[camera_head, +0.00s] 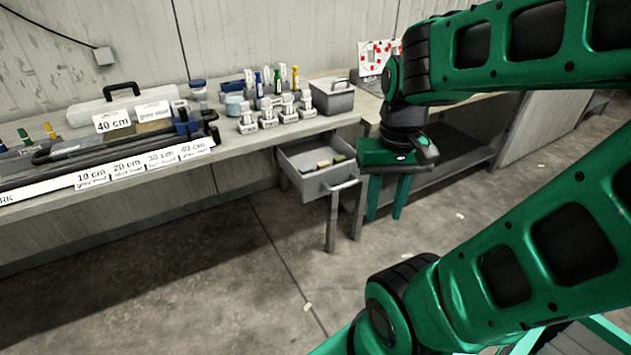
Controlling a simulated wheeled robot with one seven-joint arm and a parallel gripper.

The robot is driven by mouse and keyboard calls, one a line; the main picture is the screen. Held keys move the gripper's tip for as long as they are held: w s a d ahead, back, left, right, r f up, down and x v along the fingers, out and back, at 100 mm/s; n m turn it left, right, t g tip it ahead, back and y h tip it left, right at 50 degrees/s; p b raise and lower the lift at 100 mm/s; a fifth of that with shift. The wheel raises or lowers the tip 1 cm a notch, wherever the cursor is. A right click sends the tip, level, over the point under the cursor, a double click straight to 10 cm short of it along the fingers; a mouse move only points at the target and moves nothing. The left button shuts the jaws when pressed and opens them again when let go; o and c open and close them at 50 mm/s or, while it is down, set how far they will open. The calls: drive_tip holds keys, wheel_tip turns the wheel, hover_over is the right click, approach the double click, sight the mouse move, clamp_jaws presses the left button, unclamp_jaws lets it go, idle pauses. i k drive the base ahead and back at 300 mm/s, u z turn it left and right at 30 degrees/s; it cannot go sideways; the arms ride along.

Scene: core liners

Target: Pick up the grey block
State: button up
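My gripper (384,212) hangs at the centre right, fingers pointing down. Its two teal fingers are apart, with nothing visible between them. An open grey drawer (318,188) under the bench is just left of the gripper. The gripper appears to the right of the drawer, not over the blocks.
The workbench (228,146) holds a grey box with a handle (332,98), white holders (268,117), a clear case (125,105) and long dark bars. The drawer handle (341,186) sticks out. A second table (470,104) stands behind my arm. The floor in front is mostly clear.

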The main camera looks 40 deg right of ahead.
sight(306, 170)
drive_tip(key=k, duration=1.05)
drive_tip(key=z, duration=0.2)
drive_tip(key=i, duration=0.6)
drive_tip(key=z, duration=0.7)
drive_tip(key=i, duration=1.55)
drive_tip(key=z, duration=0.35)
